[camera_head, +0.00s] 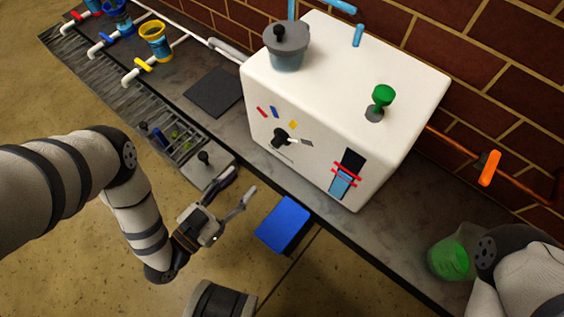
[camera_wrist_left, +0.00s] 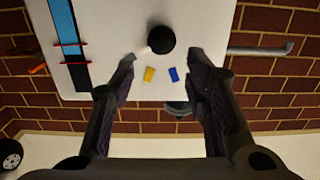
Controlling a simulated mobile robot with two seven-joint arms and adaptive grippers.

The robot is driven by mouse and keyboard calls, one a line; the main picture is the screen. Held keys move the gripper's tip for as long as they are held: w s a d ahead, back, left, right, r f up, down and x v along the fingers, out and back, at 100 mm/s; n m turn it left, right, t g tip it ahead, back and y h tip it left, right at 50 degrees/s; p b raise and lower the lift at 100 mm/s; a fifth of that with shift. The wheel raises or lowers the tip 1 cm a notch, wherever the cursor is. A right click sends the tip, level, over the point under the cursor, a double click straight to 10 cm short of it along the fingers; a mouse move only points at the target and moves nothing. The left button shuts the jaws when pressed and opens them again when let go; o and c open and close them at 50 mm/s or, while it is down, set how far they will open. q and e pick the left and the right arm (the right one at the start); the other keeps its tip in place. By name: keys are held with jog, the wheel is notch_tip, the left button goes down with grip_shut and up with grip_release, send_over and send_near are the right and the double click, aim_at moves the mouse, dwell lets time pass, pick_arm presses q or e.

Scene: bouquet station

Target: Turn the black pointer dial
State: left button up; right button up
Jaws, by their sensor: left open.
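The black pointer dial (camera_head: 281,136) is on the front face of a white box (camera_head: 345,80). In the head view a light tip beside the dial points right; red, blue and yellow marks (camera_head: 293,124) sit above it. In the left wrist view the dial (camera_wrist_left: 160,40) shows as a black round knob, with yellow and blue marks (camera_wrist_left: 173,74) beside it; the red mark is not visible there. My left gripper (camera_head: 236,187) is open and empty, in front of the box and apart from the dial. Its fingers (camera_wrist_left: 162,62) frame the dial in the wrist view. My right gripper is out of view.
A blue block (camera_head: 284,224) is right of my left gripper, near the counter edge. A lidded grey pot (camera_head: 287,47) and a green knob (camera_head: 381,96) are on the box top. A green cup (camera_head: 447,260) stands by my right arm. A level gauge (camera_head: 346,174) is right of the dial.

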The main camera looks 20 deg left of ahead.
aim_at(274, 146)
pick_arm(q)
jog(key=b+x, duration=0.1)
jog(key=x, duration=0.3)
jog(key=b+x, duration=0.1)
jog(key=x, duration=0.3)
jog(key=b+x, duration=0.1)
jog(key=x, duration=0.3)
jog(key=shift+w+r, duration=0.15)
jog(key=shift+r, duration=0.2)
grip_shut()
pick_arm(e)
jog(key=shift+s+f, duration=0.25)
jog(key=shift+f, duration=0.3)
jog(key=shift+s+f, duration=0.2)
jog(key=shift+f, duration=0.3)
